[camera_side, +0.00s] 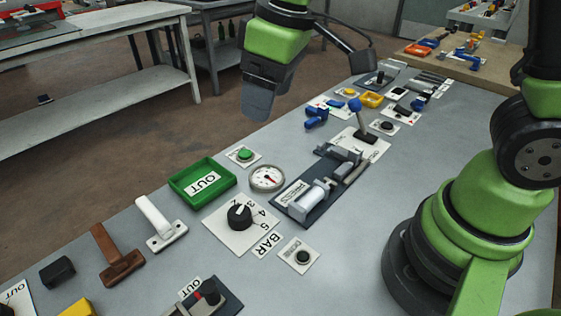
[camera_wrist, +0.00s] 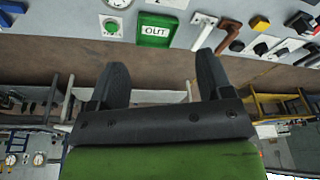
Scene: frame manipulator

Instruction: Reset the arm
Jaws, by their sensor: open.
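My gripper (camera_side: 262,98) hangs at the top middle of the side view, over the far edge of the grey table. It is held well above the tabletop and touches nothing. In the wrist view my gripper (camera_wrist: 161,80) shows two dark fingers spread apart with nothing between them. The green tray (camera_side: 173,191) marked OUT lies on the table below and in front of it. The tray also shows beyond the fingers in the wrist view (camera_wrist: 140,38).
The grey table (camera_side: 330,262) holds a rotary dial (camera_side: 239,215), a gauge (camera_side: 267,178), a press fixture (camera_side: 318,194), a green button (camera_side: 245,154), a white handle (camera_side: 160,226) and a brown handle (camera_side: 117,258). Open air surrounds the gripper. A white bench (camera_side: 90,38) stands behind.

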